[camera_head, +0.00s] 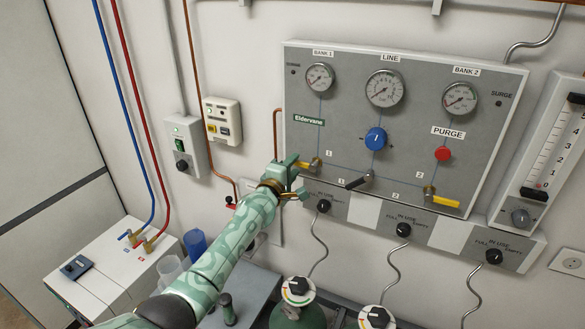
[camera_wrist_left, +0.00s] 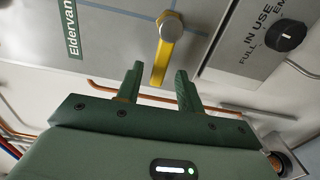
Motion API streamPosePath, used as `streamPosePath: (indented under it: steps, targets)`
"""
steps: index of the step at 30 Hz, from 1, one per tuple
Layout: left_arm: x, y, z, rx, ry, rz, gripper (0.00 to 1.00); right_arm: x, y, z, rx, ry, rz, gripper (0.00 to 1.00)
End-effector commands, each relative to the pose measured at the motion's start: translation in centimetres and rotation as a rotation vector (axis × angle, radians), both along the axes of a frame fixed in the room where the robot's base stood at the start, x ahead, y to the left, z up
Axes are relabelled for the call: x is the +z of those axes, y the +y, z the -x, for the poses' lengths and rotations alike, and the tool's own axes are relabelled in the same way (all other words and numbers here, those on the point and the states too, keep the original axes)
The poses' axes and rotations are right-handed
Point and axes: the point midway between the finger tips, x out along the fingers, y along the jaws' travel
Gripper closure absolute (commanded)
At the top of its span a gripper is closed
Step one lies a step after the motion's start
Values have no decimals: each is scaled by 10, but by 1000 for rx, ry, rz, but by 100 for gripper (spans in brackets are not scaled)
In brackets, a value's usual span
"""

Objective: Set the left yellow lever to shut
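The left yellow lever (camera_head: 307,165) is on the grey gas panel, below the green Eldervane label. In the head view it points left from its brass pivot, roughly along the panel's blue line. My left gripper (camera_head: 297,176) is at the panel's lower left, at the lever's free end. In the left wrist view the yellow lever (camera_wrist_left: 161,62) hangs from its round pivot, its end reaching between my fingers. My left gripper (camera_wrist_left: 160,70) is open there, with a gap on both sides of the lever. My right gripper is not in view.
A black lever (camera_head: 357,183) and a right yellow lever (camera_head: 445,201) sit further right on the panel. A blue knob (camera_head: 376,139) and red purge button (camera_head: 443,153) are above. Black selector knobs (camera_head: 324,206) line the strip below. A copper pipe (camera_head: 276,130) runs close left of the panel.

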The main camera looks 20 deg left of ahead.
Motion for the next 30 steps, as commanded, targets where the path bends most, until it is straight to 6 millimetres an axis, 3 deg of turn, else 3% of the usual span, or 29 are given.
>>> streamPosePath:
  steps: [6,10,15,24,30]
  targets:
    - [1,0,2,-1,0,-1,63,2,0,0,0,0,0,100]
    - [2,2,16,-1,0,2,63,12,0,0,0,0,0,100]
    - [3,11,56,1,1,1,63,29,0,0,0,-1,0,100]
    - [-1,26,131,1,2,-1,63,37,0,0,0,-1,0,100]
    - [-1,31,156,0,1,0,63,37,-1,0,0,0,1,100]
